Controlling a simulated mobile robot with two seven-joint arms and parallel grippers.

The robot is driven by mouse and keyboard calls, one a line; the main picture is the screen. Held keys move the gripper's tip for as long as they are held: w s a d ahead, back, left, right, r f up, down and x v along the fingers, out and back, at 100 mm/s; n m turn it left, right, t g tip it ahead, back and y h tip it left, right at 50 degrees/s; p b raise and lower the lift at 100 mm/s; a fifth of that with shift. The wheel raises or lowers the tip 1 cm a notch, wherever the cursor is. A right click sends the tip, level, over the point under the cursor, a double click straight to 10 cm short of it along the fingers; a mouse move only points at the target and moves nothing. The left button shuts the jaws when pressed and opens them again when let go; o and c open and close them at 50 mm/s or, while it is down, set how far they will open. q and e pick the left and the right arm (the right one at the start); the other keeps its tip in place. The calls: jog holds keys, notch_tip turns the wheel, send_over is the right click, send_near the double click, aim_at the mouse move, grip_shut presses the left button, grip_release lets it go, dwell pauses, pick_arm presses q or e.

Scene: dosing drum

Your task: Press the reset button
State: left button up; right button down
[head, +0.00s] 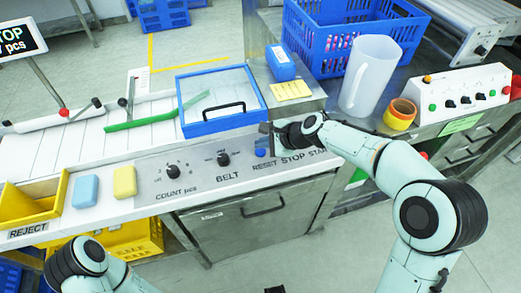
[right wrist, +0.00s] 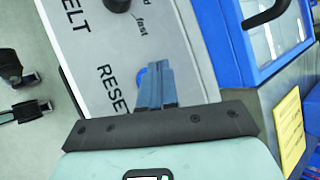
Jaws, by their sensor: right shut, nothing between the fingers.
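The blue reset button (head: 261,153) sits on the white control panel above the word RESET. In the right wrist view it shows as a blue edge (right wrist: 141,76), partly hidden behind my fingers. My right gripper (head: 268,128) is shut and empty, just behind the button in the head view. Its closed blue-grey fingertips (right wrist: 155,72) overlap the button in the right wrist view; I cannot tell whether they touch it. My left arm enters at the lower left; a small dark piece at the bottom edge may be its gripper (head: 275,289), with its jaw state unclear.
The COUNT knob (head: 173,171) and BELT knob (head: 223,159) are left of the button. A blue-framed clear lid (head: 237,124) lies behind the panel. A yellow note (head: 291,90), blue crate (head: 316,61), clear jug (head: 368,75) and tape rolls (head: 400,114) stand beyond.

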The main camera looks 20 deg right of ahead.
aim_at(263, 153)
jog(key=shift+f, duration=0.15)
jog(key=shift+f, duration=0.3)
jog(key=shift+f+b, duration=0.5)
jog(key=shift+b, duration=0.1)
dwell(0.5)
jog(key=shift+r, duration=0.1)
jog(key=shift+r+p, duration=0.8)
jog(key=shift+p, duration=0.15)
notch_tip(263, 153, up, 5)
jog(key=p, duration=0.4)
jog(key=shift+r+p, duration=0.1)
jog(key=shift+p, duration=0.3)
